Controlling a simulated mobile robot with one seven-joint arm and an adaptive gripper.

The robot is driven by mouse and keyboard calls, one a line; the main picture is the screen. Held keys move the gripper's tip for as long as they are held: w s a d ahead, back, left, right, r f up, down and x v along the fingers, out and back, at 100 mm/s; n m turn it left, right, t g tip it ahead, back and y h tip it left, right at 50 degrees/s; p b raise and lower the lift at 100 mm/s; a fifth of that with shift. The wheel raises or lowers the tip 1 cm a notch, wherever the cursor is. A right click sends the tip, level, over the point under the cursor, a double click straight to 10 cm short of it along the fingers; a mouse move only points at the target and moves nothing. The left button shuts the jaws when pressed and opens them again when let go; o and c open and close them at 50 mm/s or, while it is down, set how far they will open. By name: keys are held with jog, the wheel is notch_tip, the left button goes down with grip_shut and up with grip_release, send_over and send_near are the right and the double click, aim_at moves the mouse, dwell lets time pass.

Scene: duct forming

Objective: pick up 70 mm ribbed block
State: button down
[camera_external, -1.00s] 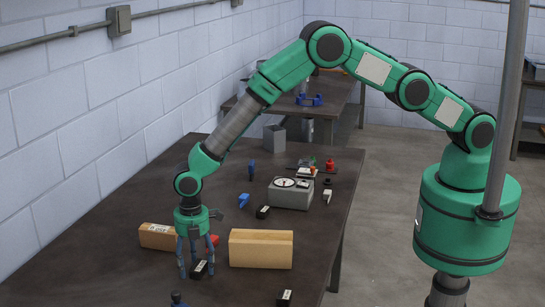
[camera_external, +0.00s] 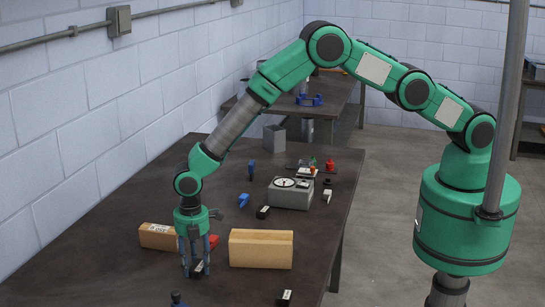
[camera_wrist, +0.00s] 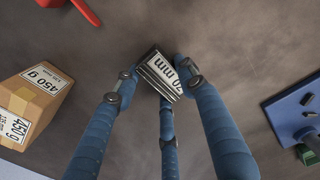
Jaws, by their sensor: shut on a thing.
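The 70 mm ribbed block (camera_wrist: 158,76) is small and dark, with ribs along one side and a white label reading "70 mm". In the outside view the block (camera_external: 199,268) is on or very close to the dark table, partly hidden by fingers. My gripper (camera_external: 196,271) has blue-grey fingers pointing down around it. In the wrist view my gripper (camera_wrist: 160,84) has three fingers closed on the block, at its left, right and near sides.
A red object (camera_external: 213,240) is close behind the fingers.

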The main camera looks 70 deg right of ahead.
aim_at(196, 265)
jog(key=shift+r, duration=0.15)
notch_tip(196, 265, up, 10)
dwell(0.7)
dwell(0.5)
jog(key=shift+s+a, duration=0.1)
